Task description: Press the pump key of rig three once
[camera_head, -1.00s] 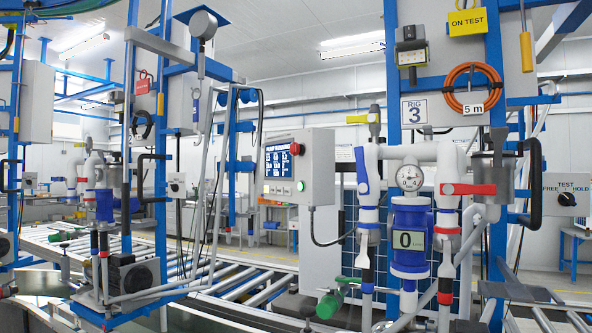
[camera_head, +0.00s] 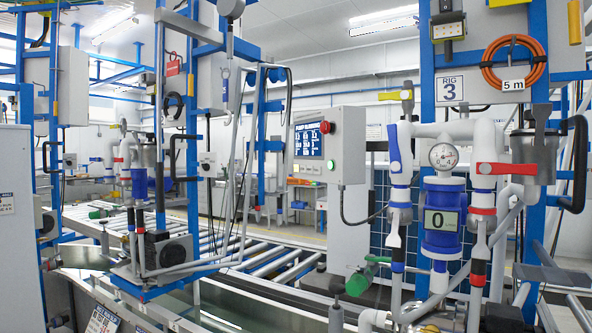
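Rig three, marked by a "RIG 3" sign (camera_head: 450,90), stands at the right on a blue post. It has a round gauge (camera_head: 443,155), a blue pump body (camera_head: 441,205) and a counter (camera_head: 441,221) reading 0. To its left is a grey control box (camera_head: 346,150) with a blue screen (camera_head: 308,141) and a red round button (camera_head: 326,127). A small green lit button (camera_head: 316,167) sits below the screen among small light ones, whose labels are too small to read. Neither of my grippers can be made out.
A roller conveyor (camera_head: 268,262) runs behind the rigs. Another rig with a dark motor (camera_head: 170,250) stands at the left. A grey cabinet (camera_head: 18,225) is at the left edge. Pipes and a green-handled valve (camera_head: 362,279) fill the lower right.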

